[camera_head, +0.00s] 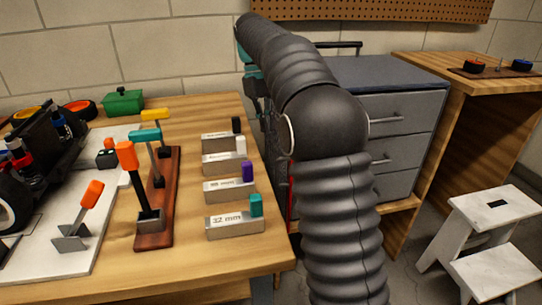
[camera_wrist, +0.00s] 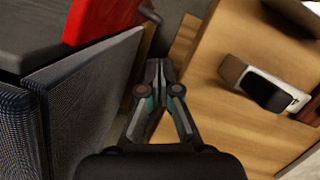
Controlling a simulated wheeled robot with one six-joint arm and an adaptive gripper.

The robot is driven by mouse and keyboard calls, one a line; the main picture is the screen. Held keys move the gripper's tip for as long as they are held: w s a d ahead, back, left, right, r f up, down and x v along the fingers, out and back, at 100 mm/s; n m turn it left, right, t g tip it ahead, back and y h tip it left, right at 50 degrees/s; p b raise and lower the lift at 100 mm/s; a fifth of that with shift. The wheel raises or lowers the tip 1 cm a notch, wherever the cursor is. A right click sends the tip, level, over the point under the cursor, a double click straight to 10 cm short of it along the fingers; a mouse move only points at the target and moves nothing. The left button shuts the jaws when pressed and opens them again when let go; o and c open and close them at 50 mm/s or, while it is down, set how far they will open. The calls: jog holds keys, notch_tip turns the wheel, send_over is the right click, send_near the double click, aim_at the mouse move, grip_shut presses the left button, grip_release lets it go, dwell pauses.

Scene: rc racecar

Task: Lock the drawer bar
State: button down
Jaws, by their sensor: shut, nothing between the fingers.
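The grey drawer cabinet (camera_head: 405,118) stands right of the workbench, partly hidden behind my arm. Its visible drawer fronts with bar handles look closed. A red piece (camera_wrist: 100,18), which may be the drawer bar, shows at the top left in the wrist view beside a dark grey surface. A thin red strip (camera_head: 290,200) shows beside my arm in the head view. My gripper (camera_wrist: 156,66) is shut and empty, between the grey panels and the wooden bench, below and right of the red piece, apart from it. In the head view the fingers are hidden.
The workbench (camera_head: 190,272) carries labelled holders (camera_head: 234,222), a tool rack (camera_head: 155,215) and a car on a white board (camera_head: 50,260). A white step stool (camera_head: 490,235) and another wooden bench (camera_head: 480,100) stand right. A holder with a black top (camera_wrist: 265,92) lies close to my gripper.

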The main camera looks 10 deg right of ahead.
jog(key=shift+a, duration=0.1)
jog(key=b+x, duration=0.2)
jog(key=x, duration=0.8)
